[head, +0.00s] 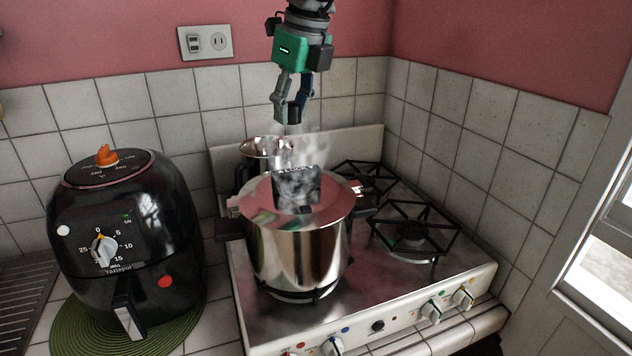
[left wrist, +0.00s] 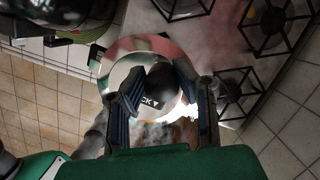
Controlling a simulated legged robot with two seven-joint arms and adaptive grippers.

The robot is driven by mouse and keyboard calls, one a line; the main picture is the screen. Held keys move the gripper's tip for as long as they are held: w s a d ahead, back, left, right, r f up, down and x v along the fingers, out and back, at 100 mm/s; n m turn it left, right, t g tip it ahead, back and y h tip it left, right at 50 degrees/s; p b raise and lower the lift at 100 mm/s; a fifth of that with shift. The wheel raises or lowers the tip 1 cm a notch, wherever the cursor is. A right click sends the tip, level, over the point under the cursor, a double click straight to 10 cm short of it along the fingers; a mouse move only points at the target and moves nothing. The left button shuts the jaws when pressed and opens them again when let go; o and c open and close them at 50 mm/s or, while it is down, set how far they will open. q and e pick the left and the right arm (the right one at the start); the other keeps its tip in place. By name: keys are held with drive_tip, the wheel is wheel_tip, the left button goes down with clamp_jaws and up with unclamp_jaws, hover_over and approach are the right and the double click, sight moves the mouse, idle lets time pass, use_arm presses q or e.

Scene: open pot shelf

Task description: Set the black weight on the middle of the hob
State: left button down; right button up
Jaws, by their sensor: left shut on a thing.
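My left gripper (head: 288,108) hangs above the pot, fingers pointing down. It is shut on the small black weight (head: 294,115), held in the air clear of the lid. In the left wrist view the weight (left wrist: 161,80) shows as a dark rounded shape between the fingers (left wrist: 162,95). The hob (head: 395,268) is a steel gas stove with black grates. Its middle is partly covered by the pot. My right gripper is not in view.
A shiny steel pot (head: 298,250) with a lid stands on the front left burner, steam rising. A black lettered block (head: 297,188) is on its lid. Another steel pot (head: 266,147) stands behind. A black air fryer (head: 125,220) is left. The right burners (head: 412,236) are empty.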

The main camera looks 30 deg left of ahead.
use_arm(q)
drive_tip(key=w+d+f+m, duration=0.1)
drive_tip(key=w+f, duration=0.3)
drive_tip(key=f, duration=0.4)
drive_tip(key=w+d+f+m+t+p, duration=0.1)
drive_tip(key=w+f+m, duration=0.3)
drive_tip(key=f, duration=0.4)
drive_tip(key=w+d+f+m+h, duration=0.1)
drive_tip(key=w+f+m, duration=0.2)
drive_tip(key=f, duration=0.5)
drive_tip(key=shift+w+d+t+p, duration=0.25)
drive_tip(key=shift+w+t+p, duration=0.05)
drive_tip(key=shift+w, duration=0.35)
wheel_tip(320, 180, down, 3)
drive_tip(key=shift+s+r, duration=0.1)
drive_tip(key=shift+r, duration=0.05)
drive_tip(key=shift+f, duration=0.45)
drive_tip(key=c, duration=1.3)
unclamp_jaws()
drive_tip(key=shift+f, duration=0.1)
drive_tip(key=v, duration=1.2)
drive_tip(key=shift+b, duration=0.35)
